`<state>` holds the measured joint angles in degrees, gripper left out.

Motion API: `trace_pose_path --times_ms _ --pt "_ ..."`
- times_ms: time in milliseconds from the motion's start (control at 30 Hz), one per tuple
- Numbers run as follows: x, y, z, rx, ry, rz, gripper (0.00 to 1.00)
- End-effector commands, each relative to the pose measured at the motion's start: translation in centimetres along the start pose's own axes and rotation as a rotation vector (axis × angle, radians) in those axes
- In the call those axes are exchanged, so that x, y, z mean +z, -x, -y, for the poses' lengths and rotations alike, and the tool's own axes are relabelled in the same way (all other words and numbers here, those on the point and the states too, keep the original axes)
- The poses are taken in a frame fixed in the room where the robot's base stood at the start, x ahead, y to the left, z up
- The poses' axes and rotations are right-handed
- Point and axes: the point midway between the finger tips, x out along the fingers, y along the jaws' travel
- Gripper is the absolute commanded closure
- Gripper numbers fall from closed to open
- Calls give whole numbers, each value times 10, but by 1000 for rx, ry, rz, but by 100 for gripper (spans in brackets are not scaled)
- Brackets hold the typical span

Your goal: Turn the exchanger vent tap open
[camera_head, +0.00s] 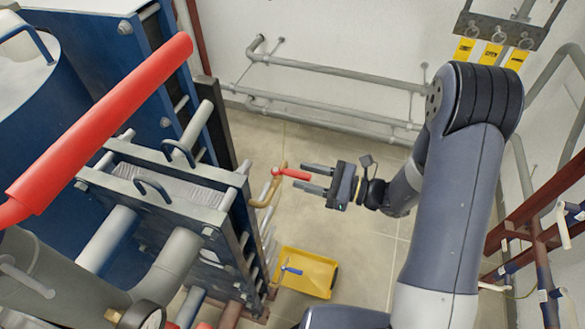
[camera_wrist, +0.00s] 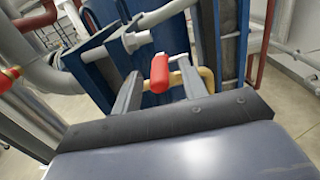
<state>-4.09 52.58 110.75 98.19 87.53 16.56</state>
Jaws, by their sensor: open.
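The vent tap has a red lever handle (camera_head: 292,174) on a curved brass pipe (camera_head: 266,192) at the side of the plate exchanger (camera_head: 170,190). The lever points right, toward my gripper (camera_head: 300,176). My gripper is open, with one finger on each side of the lever's outer end. In the wrist view the red lever (camera_wrist: 160,70) shows between the two fingertips (camera_wrist: 159,76), with gaps on both sides. The brass pipe (camera_wrist: 207,80) shows behind the right finger. Whether either finger touches the lever I cannot tell.
A large red pipe (camera_head: 110,120) crosses the left foreground. A yellow tray (camera_head: 307,272) with a blue-handled item lies on the floor below. Grey pipes (camera_head: 330,98) run along the back wall. Red pipework (camera_head: 535,215) stands at right. Floor between is clear.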

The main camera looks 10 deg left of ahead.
Motion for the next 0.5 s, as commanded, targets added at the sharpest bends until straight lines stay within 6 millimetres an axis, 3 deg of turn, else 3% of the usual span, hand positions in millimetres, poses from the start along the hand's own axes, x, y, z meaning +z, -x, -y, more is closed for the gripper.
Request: trace_pose_path --times_ms 200,500 --pt "1 -30 0 3 0 0 59" --pt "0 -41 0 0 2 0 59"
